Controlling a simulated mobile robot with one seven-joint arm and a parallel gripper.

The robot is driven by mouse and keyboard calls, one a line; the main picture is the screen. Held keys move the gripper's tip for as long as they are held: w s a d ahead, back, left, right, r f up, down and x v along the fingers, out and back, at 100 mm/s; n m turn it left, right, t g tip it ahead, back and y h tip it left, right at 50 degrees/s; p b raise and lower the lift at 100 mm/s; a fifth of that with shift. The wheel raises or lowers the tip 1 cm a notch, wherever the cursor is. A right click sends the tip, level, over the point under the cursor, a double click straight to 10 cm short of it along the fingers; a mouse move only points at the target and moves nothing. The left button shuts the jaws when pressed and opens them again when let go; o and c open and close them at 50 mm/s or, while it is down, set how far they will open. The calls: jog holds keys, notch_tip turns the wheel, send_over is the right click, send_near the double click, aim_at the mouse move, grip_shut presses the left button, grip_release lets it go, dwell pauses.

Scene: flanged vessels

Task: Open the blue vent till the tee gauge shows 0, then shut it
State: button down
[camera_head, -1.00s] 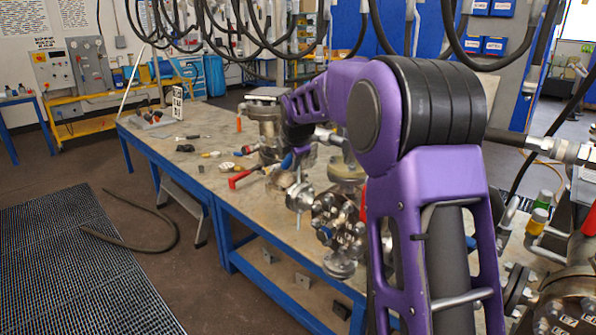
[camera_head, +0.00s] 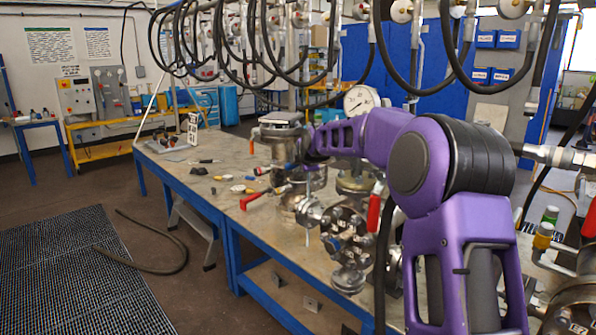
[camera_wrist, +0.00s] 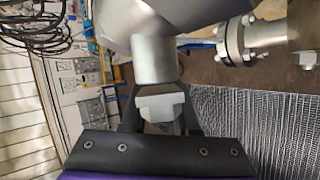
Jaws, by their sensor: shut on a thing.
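A round white gauge (camera_head: 361,100) stands above the vessels in the head view; its needle is too small to read. My gripper (camera_wrist: 160,108) shows in the wrist view with its dark fingers on either side of a grey metal fitting (camera_wrist: 160,106), shut on it. A wider silver cylinder (camera_wrist: 155,60) lies just beyond the fitting. In the head view my purple forearm reaches to the metal vessel (camera_head: 281,138) on the bench, and the fingers cannot be made out. I cannot make out the blue vent for sure in either view.
The blue-framed bench (camera_head: 215,178) carries small loose parts and a red-handled tool (camera_head: 251,200). A flanged assembly (camera_head: 347,236) sits at its near edge, with a red handle (camera_head: 374,205) close to my arm. Black hoses (camera_head: 400,70) hang above. A bolted flange (camera_wrist: 236,42) is near the gripper.

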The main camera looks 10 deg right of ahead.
jog(key=shift+r, duration=0.1)
jog(key=c, duration=0.7)
grip_release()
jog(key=shift+o, duration=0.2)
jog(key=v, duration=1.7)
jog(key=shift+s, duration=0.2)
